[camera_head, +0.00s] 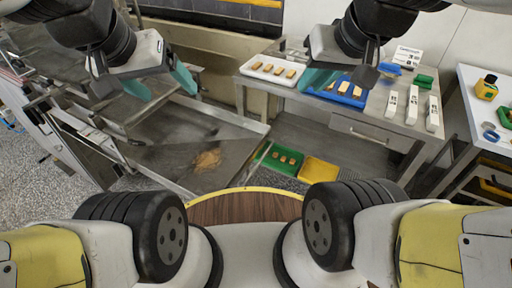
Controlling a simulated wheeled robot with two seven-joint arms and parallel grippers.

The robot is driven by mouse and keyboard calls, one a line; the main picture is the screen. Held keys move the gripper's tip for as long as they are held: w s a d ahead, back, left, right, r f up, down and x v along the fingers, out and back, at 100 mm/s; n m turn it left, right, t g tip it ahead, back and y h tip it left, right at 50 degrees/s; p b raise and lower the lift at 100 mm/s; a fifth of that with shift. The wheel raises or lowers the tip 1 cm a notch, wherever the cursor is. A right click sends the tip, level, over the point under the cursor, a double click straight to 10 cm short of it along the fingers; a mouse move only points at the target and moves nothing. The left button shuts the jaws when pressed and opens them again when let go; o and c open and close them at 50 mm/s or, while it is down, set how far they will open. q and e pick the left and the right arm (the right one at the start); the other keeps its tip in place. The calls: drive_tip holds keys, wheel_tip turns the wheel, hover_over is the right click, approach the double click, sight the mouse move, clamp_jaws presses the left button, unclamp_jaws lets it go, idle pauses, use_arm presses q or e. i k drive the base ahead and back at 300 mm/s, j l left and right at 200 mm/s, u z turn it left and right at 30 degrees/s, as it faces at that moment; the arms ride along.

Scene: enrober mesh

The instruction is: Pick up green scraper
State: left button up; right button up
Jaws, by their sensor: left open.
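A small green object (424,81), which looks like the green scraper, lies on the steel table at the right, near its back right corner. Its exact shape is too small to tell. My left gripper (161,85) is open and empty, with teal fingers apart, above the steel machine at the left, far from the green object. My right gripper (342,79) hangs over the table, left of the green object and apart from it. Its fingers are seen at an angle, so its opening is unclear.
The steel table (395,135) bears a white tray (262,78), a blue tray (327,95), a blue item (389,69) and white upright blocks (412,105). Green (268,161) and yellow (318,172) bins sit low below. Another table (470,105) stands at right.

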sight(423, 81)
drive_tip(key=z, duration=1.55)
drive_tip(key=i+l+z, duration=0.1)
drive_tip(key=i, duration=0.4)
drive_tip(key=l, duration=0.1)
